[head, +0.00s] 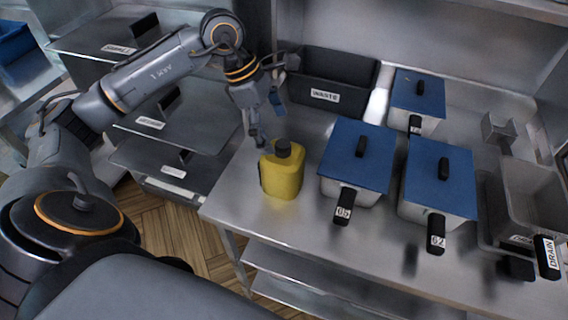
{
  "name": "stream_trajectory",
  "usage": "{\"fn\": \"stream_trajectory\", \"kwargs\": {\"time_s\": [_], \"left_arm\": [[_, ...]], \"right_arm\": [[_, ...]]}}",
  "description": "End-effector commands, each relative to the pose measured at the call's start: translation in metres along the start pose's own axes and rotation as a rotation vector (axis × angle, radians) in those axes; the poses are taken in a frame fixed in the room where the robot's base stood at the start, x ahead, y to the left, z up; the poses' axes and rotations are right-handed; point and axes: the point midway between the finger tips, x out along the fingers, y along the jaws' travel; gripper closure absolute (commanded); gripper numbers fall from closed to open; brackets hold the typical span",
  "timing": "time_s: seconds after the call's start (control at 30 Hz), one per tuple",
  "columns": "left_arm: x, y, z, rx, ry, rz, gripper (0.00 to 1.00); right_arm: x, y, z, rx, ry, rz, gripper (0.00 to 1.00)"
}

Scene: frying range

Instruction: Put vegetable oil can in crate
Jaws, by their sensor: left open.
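The vegetable oil can (281,175) is yellow with a dark cap and stands upright near the left front part of the steel counter. My left gripper (268,122) is open and empty, just behind and above the can; I cannot tell whether a finger touches it. A dark crate (345,108) labelled WASTE stands at the back of the counter, behind the can and to its right. Its inside is only partly visible. My right gripper is not in view.
Several pots with blue lids (357,154) and black handles stand right of the can. A grey basket (533,200) labelled DRAIN is at the far right. The counter's front left corner is clear.

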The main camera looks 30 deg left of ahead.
Motion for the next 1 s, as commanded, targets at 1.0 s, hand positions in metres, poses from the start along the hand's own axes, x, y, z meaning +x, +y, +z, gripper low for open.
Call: {"fn": "stream_trajectory", "kwargs": {"time_s": [1.0], "left_arm": [[0.085,-0.003,-0.004,0.0,-0.002,0.001,0.1]], "right_arm": [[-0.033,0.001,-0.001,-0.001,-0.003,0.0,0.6]]}}
